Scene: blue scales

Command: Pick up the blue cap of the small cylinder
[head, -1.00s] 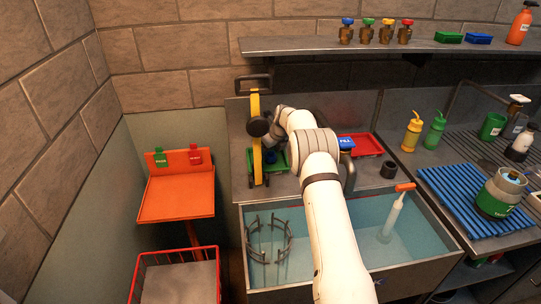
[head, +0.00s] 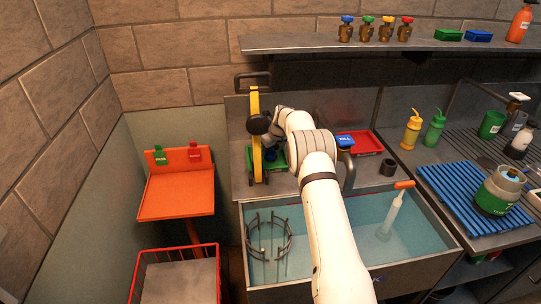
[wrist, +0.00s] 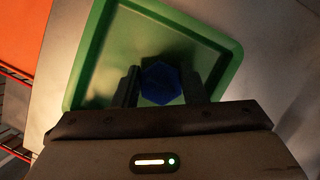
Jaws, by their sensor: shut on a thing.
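A dark blue cap (wrist: 161,82) with a six-sided outline shows in the wrist view, over the green tray (wrist: 228,45). My gripper (wrist: 161,88) has one finger on each side of the cap and is shut on it. I cannot tell whether the cap touches the tray. The small cylinder cannot be made out in the wrist view. In the head view the blue cap (head: 270,155) is a small dark blue spot by the green tray (head: 281,160), partly hidden by my arm.
A yellow upright stand (head: 256,120) is close left of my gripper. A red tray (head: 366,143) and a tap (head: 348,165) are to the right. The water-filled sink (head: 260,288) lies in front. An orange shelf (head: 176,200) stands left. A long wall shelf (head: 400,46) runs above.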

